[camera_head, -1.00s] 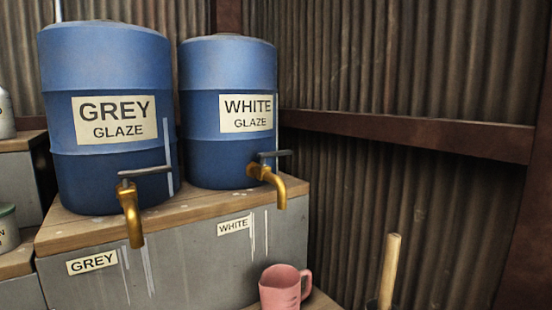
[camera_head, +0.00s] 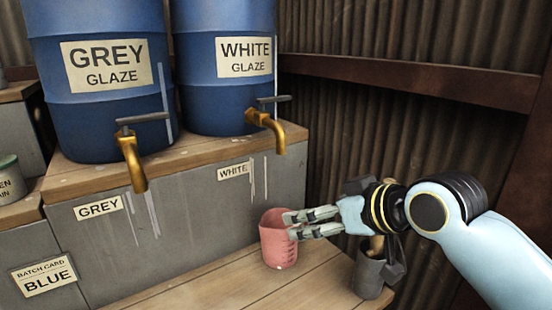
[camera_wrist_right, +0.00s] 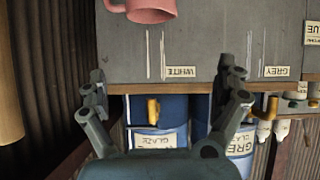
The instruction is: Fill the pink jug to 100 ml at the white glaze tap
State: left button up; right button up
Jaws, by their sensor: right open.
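The pink jug (camera_head: 275,243) stands upright on the wooden surface below the white glaze tap (camera_head: 266,124). Marks show on its side; its contents cannot be made out. My right gripper (camera_head: 291,225) comes in from the right with its open fingers at the jug's right side, hiding the handle. In the right wrist view, which is upside down, the jug (camera_wrist_right: 152,9) is at the top edge, ahead of the open, empty fingers (camera_wrist_right: 163,75). The tap's lever (camera_head: 272,99) sits above the spout, on the WHITE GLAZE barrel (camera_head: 225,105). No stream shows. My left gripper is out of view.
The GREY GLAZE barrel (camera_head: 100,125) and its tap (camera_head: 131,160) stand to the left. A dark pot (camera_head: 368,275) with a wooden handle stands right of the jug, close under my right arm. The wooden surface (camera_head: 230,290) in front of the jug is clear.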

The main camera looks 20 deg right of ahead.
aim_at(277, 98)
jog(key=w+d+r+t+y, duration=0.1)
jog(key=w+r+t, duration=0.2)
jog(key=w+r, duration=0.45)
jog(key=w+d+r+t, duration=0.2)
jog(key=w+r+t, duration=0.1)
jog(key=w+r, duration=0.4)
jog(key=x, duration=0.6)
jog(key=r+x, duration=0.1)
jog(key=x, duration=0.3)
jog(key=shift+s+a, duration=0.15)
jog(key=shift+a, duration=0.25)
